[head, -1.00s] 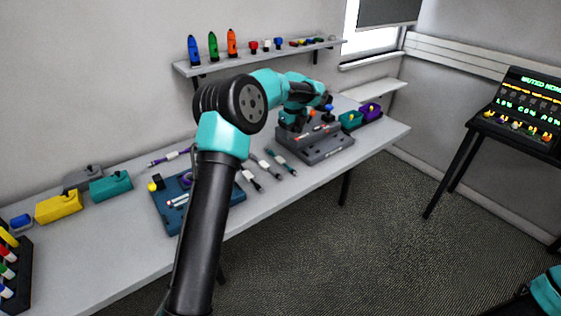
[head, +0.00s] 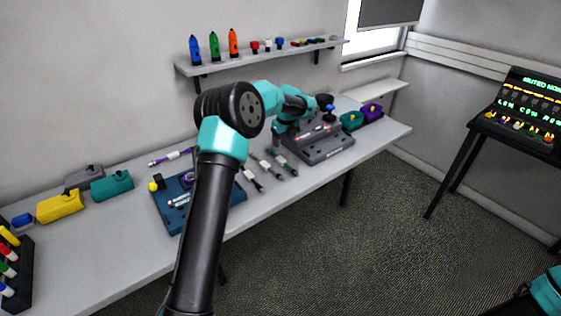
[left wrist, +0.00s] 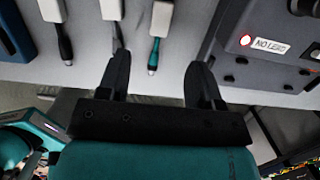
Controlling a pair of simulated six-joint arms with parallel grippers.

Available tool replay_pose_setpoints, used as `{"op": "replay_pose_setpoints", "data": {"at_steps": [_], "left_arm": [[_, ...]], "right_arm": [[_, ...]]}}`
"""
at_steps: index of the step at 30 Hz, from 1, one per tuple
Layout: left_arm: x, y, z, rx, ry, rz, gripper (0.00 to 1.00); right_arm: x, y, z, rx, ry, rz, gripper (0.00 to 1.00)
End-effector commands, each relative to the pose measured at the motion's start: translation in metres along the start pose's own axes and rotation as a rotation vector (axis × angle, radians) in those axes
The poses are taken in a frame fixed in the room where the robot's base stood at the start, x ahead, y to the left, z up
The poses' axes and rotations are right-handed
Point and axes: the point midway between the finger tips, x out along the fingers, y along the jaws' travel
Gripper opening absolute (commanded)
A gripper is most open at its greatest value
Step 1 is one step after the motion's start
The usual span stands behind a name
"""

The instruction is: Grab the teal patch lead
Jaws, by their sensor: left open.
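The teal patch lead (head: 283,160) lies on the table, the rightmost of several short leads with white sleeves. In the left wrist view the teal lead (left wrist: 154,54) points its teal and black end between my two fingers. My left gripper (left wrist: 158,66) is open and empty, with its fingers apart on either side of that end in the picture. How high the fingers are above the table cannot be told. In the head view my left gripper (head: 278,145) is just behind the lead, partly hidden by my arm. My right gripper is not in view.
Two other leads (left wrist: 110,12) (left wrist: 55,15) lie to the left of the teal one. A grey device with a "NO LEED" label (left wrist: 268,45) stands close on the right. A blue tray (head: 170,215) and yellow and teal boxes (head: 60,206) (head: 111,186) are farther left.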

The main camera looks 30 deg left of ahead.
Motion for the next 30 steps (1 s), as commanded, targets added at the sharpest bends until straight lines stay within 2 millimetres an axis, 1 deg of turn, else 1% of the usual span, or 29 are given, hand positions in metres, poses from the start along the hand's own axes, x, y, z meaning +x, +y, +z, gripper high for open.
{"op": "replay_pose_setpoints", "data": {"at_steps": [1, 3, 6, 9, 12, 23, 26, 30], "left_arm": [[0.010, 0.000, 0.000, 0.001, 0.001, 0.002, 0.60], [0.023, 0.001, 0.000, 0.001, 0.002, 0.003, 0.60], [0.038, 0.001, 0.000, 0.000, 0.002, 0.002, 0.60], [0.049, 0.000, 0.000, 0.001, 0.001, 0.001, 0.60], [0.052, 0.000, 0.000, 0.000, 0.000, 0.000, 0.60], [0.055, 0.000, 0.000, 0.000, 0.001, 0.000, 0.60], [0.064, 0.000, 0.000, 0.000, 0.001, 0.002, 0.60], [0.083, -0.001, 0.001, 0.000, 0.001, 0.002, 0.60]], "right_arm": [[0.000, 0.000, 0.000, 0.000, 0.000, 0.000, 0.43], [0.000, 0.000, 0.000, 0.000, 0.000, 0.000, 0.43], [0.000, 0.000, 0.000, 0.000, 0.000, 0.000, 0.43], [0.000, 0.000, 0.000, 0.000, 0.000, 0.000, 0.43], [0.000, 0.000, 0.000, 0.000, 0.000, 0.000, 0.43], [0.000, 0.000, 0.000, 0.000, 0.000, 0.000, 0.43], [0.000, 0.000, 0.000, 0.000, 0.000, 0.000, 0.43], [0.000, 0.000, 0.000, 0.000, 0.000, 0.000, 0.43]]}}
